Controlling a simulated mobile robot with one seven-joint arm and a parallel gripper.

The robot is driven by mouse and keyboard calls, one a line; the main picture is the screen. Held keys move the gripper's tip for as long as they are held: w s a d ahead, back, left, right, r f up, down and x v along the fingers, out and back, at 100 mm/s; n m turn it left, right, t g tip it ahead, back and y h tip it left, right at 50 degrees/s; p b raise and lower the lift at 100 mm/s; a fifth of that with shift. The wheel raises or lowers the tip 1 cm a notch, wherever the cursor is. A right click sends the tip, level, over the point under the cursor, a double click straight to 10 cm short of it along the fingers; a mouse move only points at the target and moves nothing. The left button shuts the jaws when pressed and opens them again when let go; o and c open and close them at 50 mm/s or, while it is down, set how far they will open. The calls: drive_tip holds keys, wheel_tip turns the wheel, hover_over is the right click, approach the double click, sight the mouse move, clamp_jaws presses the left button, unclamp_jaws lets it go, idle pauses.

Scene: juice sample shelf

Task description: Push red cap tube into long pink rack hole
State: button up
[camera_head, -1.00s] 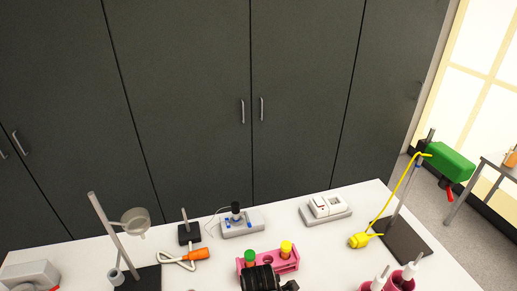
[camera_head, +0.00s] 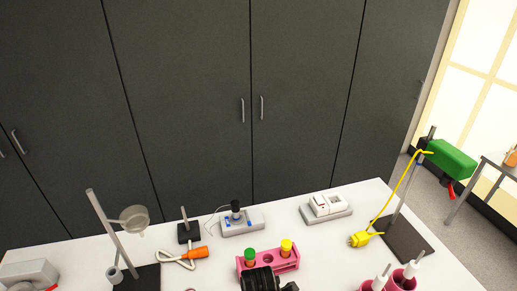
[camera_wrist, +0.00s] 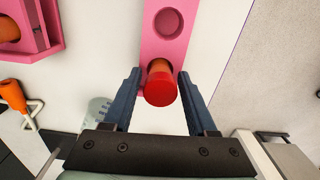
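A red-capped tube (camera_wrist: 160,88) stands at the near end of a pink rack (camera_wrist: 192,12) in the wrist view. Its cap hides its lower part, so how deep it sits cannot be told. An empty round hole (camera_wrist: 168,22) lies in the rack just beyond it. My gripper (camera_wrist: 159,74) has its two blue fingers on either side of the tube, with narrow gaps showing, and looks open. In the head view, a pink rack (camera_head: 292,265) holds a green-capped tube (camera_head: 250,254) and a yellow-capped tube (camera_head: 286,246). My dark wrist partly covers it; the fingertips are hidden there.
Another pink holder (camera_wrist: 50,40) and an orange plug (camera_wrist: 14,95) lie left in the wrist view. The head view shows a ring stand (camera_head: 105,225), a white-and-grey device (camera_head: 240,226), a scale (camera_head: 326,208) and pink cups (camera_head: 403,280).

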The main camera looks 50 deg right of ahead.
drive_tip(key=shift+o, duration=1.2)
drive_tip(key=shift+r, duration=0.1)
wheel_tip(320, 180, up, 13)
